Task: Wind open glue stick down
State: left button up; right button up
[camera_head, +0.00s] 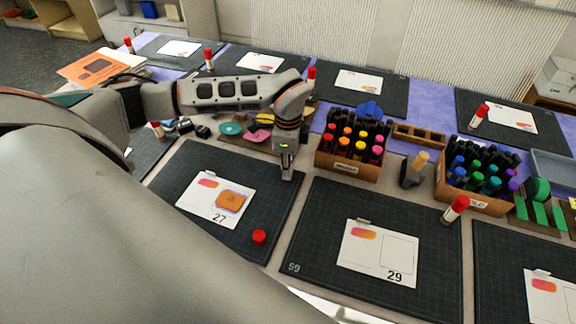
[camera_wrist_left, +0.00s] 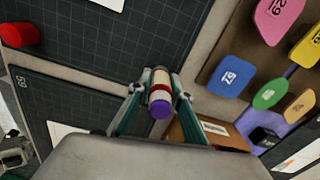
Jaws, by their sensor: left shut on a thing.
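My left gripper (camera_head: 287,174) is low at the upper right corner of the dark mat with card 27. In the left wrist view it is shut on a glue stick (camera_wrist_left: 159,86), which lies between the two fingers. That stick has a cream body, a red band and a purple end towards the camera. In the head view the gripper mostly hides it. A loose red cap (camera_head: 259,237) stands on the same mat; it also shows in the left wrist view (camera_wrist_left: 18,35). My right gripper is not in view.
Card 27 (camera_head: 198,209) bears an orange piece (camera_head: 230,200). A marker crate (camera_head: 346,168) stands right of the gripper, with a second crate (camera_head: 462,196) further right. A capped glue stick (camera_head: 455,208) stands by the mat with card 29 (camera_head: 352,262).

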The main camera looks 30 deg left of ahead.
pick_arm(q)
jog(key=n, duration=0.5)
jog(key=shift+p, duration=0.3)
jog(key=n, duration=0.4)
jog(key=o, duration=1.1)
jog(key=shift+o, duration=0.2)
jog(key=shift+p, duration=0.3)
